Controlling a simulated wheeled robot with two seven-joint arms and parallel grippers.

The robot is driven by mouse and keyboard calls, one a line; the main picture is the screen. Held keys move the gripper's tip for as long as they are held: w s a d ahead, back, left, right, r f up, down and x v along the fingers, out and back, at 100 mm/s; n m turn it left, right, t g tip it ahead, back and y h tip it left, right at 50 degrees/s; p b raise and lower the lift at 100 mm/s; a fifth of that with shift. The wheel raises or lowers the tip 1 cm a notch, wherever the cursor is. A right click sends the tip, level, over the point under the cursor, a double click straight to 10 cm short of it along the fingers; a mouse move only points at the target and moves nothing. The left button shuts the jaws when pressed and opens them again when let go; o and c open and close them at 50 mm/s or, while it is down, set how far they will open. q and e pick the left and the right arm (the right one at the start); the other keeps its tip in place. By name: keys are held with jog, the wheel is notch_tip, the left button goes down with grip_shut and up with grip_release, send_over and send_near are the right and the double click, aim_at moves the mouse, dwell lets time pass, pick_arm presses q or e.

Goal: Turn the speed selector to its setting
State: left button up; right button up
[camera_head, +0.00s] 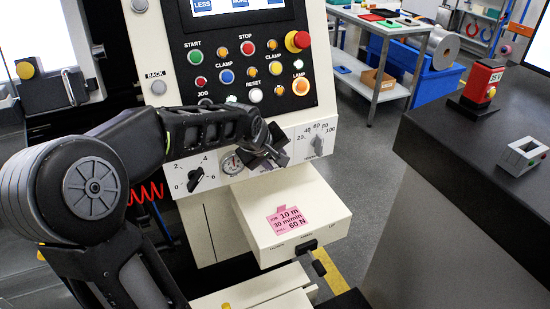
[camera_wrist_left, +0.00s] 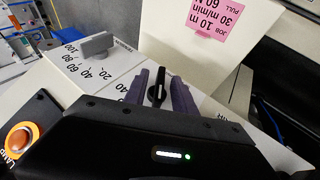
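In the left wrist view a black selector knob (camera_wrist_left: 157,91) stands on the white panel between the fingers of my left gripper (camera_wrist_left: 160,92). The fingers are apart, one on each side, with small gaps showing. The knob's pointer lies roughly up and down in that view; a label that seems to read 40 shows to its left, and other marks are hidden. In the head view my left gripper (camera_head: 268,152) covers this knob. A pink note (camera_head: 289,217) reads 10 m, 30 m/min and 60 N. My right gripper is not in view.
A grey knob (camera_head: 318,143) with a 20 to 100 scale is close on the right. The button panel (camera_head: 270,70) is above, and a cream box (camera_head: 292,235) juts out below.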

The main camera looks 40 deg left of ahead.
pick_arm(q)
jog(key=shift+w+f, duration=0.1)
jog(key=shift+c, duration=0.3)
grip_shut()
